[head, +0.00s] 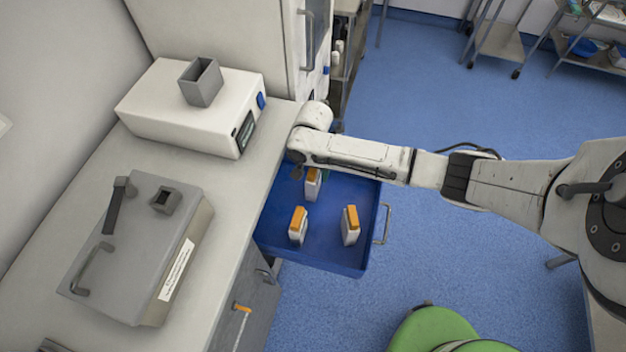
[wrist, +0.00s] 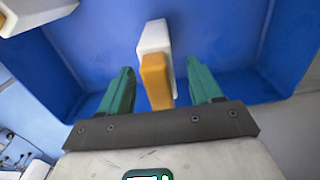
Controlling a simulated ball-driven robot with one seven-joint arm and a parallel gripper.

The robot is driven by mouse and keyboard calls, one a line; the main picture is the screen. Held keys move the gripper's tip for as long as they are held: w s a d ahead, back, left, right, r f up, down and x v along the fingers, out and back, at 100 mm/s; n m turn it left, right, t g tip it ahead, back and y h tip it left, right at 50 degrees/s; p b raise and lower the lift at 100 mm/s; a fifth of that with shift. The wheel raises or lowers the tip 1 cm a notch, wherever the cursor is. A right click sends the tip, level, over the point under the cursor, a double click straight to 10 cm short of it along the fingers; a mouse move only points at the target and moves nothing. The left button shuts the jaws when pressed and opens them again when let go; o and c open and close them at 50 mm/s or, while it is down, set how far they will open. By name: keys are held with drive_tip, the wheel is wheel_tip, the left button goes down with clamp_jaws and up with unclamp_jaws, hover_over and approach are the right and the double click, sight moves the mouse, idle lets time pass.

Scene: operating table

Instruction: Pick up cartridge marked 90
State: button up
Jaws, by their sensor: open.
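Three white cartridges with orange tops stand in the open blue drawer (head: 325,255): a back one (head: 313,183), a front left one (head: 298,225) and a front right one (head: 350,225). No number is readable on any of them. My gripper (wrist: 162,78) is open, its green fingers on either side of one cartridge (wrist: 155,60) in the wrist view, with visible gaps on both sides. In the head view my arm reaches over the drawer's back end, by the back cartridge, and mostly hides the gripper.
The drawer's walls surround the cartridges, and a metal handle (head: 384,224) is on its right side. A counter (head: 225,200) to the left carries a white device (head: 190,110) and a grey box (head: 140,245). A green seat (head: 435,330) is at the bottom.

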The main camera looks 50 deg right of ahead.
drive_tip(key=shift+f, duration=0.8)
drive_tip(key=shift+c, duration=0.2)
drive_tip(key=c, duration=1.1)
drive_tip(key=shift+r, duration=0.1)
